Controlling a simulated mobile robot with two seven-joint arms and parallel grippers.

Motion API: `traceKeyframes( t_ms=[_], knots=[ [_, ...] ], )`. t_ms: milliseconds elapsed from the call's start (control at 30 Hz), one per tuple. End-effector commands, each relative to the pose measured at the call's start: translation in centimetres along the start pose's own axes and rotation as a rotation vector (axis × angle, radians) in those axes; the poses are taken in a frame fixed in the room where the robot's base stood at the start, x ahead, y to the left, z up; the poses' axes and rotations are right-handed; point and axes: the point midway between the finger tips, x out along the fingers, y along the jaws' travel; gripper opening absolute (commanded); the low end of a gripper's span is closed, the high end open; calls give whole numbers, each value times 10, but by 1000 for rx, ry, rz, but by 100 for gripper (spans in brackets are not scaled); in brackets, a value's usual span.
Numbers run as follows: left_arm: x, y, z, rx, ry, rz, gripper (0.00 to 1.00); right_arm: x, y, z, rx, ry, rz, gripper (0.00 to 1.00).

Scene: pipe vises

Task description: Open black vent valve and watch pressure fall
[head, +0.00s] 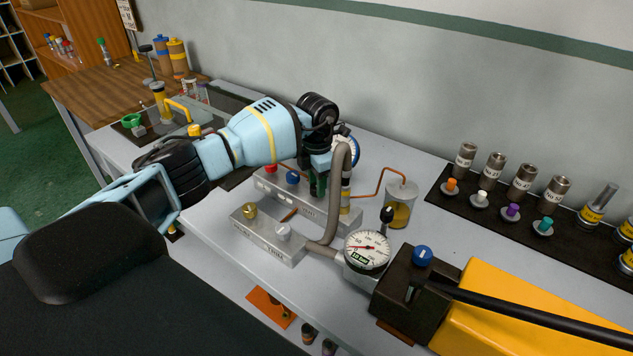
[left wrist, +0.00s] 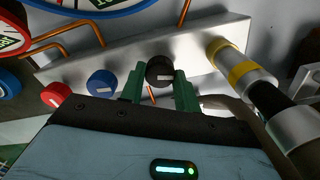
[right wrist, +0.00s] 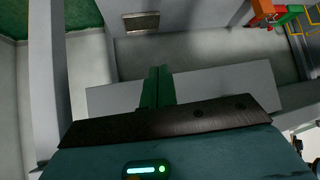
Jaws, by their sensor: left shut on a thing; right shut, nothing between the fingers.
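The black valve knob (left wrist: 160,72) has a light mark on it and sits on the front of a metal manifold. My left gripper (left wrist: 161,85) is shut on it, with a green finger on each side. In the head view my left gripper (head: 318,184) reaches down to the manifold (head: 268,186) and hides the black knob. A blue-rimmed gauge (head: 347,150) is partly hidden behind the gripper. A white gauge (head: 367,250) with a red needle stands further front. My right gripper (right wrist: 157,86) is shut and empty, away from the manifold.
A red knob (left wrist: 55,94) and a blue knob (left wrist: 101,83) sit beside the black one. A grey hose (head: 333,215) loops down close to my gripper. A clear pot (head: 400,205) stands to the right. A yellow pump (head: 520,310) fills the front right.

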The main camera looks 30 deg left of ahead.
Motion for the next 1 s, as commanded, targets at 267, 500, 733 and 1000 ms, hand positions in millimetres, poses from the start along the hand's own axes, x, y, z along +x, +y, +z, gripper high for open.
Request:
traceKeyframes(
  t_ms=[267,500,733,1000],
  knots=[
    [0,0,0,0,0,0,9,0,0,0,0,0,0,0],
    [0,0,0,0,0,0,54,-1,1,-2,-2,4,0,0],
    [-1,0,0,0,-1,0,54,-1,1,-3,-3,5,0,0],
    [-32,1,0,0,-4,2,54,-1,1,-2,-3,4,-1,0]
  ],
)
